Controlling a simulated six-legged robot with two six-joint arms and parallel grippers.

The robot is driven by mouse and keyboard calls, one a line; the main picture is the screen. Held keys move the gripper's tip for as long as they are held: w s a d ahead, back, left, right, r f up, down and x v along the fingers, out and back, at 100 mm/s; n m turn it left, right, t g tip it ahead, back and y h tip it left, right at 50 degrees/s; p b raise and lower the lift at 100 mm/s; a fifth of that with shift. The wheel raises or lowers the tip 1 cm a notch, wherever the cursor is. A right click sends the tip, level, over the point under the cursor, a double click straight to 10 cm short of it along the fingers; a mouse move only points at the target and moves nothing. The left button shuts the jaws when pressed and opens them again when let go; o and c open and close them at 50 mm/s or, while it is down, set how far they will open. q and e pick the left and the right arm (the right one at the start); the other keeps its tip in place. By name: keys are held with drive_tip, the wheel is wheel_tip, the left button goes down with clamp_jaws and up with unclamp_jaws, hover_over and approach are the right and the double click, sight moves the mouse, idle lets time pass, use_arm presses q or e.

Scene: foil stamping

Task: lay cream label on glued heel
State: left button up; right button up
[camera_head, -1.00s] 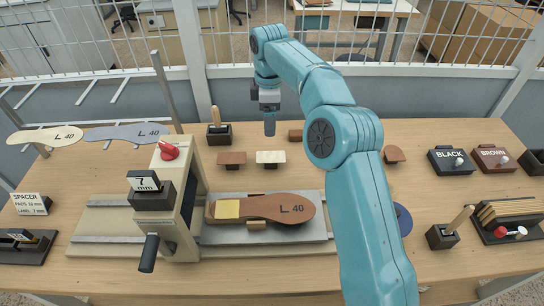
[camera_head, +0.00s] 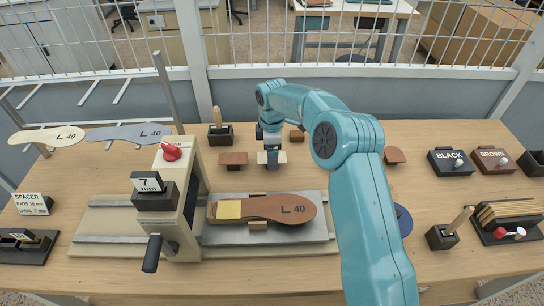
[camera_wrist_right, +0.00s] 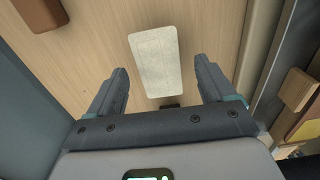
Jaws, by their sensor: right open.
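The cream label (camera_head: 262,158) lies on a small dark stand behind the press bed, partly covered by my right gripper in the head view. My right gripper (camera_head: 272,160) is over it, pointing down. In the right wrist view the pale label (camera_wrist_right: 153,62) shows between the two open fingers (camera_wrist_right: 160,70), with a gap on each side. My left gripper is not in view.
A press (camera_head: 182,200) with a 7 mm block and black handle stands left of the insole. A brown label (camera_head: 233,159) is left of the cream one. A brush pot (camera_head: 220,134) is behind. BLACK (camera_head: 451,161) and BROWN (camera_head: 494,159) boxes stand at the right.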

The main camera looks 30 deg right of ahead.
drive_tip(key=shift+w, duration=0.1)
drive_tip(key=shift+c, duration=0.3)
drive_tip(key=shift+f, duration=0.1)
drive_tip(key=c, duration=1)
drive_tip(key=shift+c, duration=0.2)
wheel_tip(320, 180, up, 20)
drive_tip(key=p, duration=0.3)
drive_tip(key=shift+w, duration=0.15)
drive_tip(key=shift+w, duration=0.15)
